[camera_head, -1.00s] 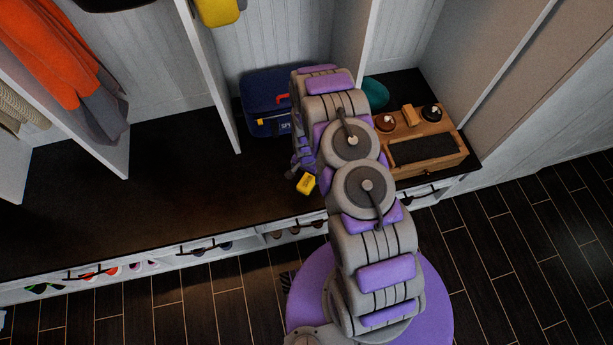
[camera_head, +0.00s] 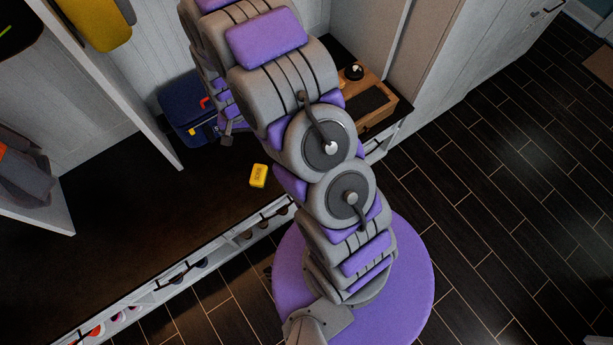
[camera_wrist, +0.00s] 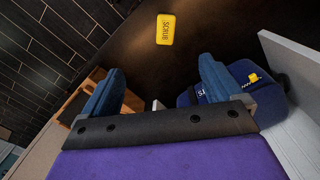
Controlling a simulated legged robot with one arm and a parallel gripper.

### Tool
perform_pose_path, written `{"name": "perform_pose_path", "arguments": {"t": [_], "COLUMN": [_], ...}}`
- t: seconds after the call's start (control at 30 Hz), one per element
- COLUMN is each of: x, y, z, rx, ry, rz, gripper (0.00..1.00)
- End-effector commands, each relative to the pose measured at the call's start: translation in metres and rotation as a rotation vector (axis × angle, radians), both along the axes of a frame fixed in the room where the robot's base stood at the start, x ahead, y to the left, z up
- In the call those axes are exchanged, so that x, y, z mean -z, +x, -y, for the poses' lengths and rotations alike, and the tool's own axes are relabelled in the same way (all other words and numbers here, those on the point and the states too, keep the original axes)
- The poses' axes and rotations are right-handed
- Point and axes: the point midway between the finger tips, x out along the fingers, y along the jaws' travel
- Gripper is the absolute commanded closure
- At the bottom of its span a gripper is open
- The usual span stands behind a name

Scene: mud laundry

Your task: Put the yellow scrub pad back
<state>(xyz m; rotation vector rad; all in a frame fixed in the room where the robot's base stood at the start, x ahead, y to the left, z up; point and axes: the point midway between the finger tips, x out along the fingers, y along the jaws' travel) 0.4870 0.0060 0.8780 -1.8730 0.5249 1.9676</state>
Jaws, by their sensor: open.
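The yellow scrub pad (camera_head: 259,176) lies flat on the dark bench top (camera_head: 120,220), clear of everything around it. In the wrist view the pad (camera_wrist: 166,29) shows near the top with dark lettering that reads "SCRUB". My gripper (camera_wrist: 160,88) is open and empty, with its two blue fingers apart and the pad beyond their tips. In the head view my arm hides most of the gripper; part of it (camera_head: 232,128) shows above and left of the pad. A wooden caddy (camera_head: 378,100) with a dark top stands at the bench's right end, partly hidden behind my arm.
White upright dividers (camera_head: 120,85) split the bench. Cubbies with shoes (camera_head: 190,268) run below its front edge. The bench left of the pad is bare.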

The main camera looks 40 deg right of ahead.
Motion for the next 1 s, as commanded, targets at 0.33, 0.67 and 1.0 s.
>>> {"name": "perform_pose_path", "arguments": {"t": [0.33,0.67,1.0], "x": [-0.121,-0.206,-0.258], "y": [-0.065,-0.153,-0.258], "z": [0.001,0.002,0.004], "rx": [-0.16,-0.311,-0.458], "ry": [0.007,0.017,0.031], "rz": [-0.024,-0.054,-0.086], "gripper": [0.07,0.07,0.07]}}
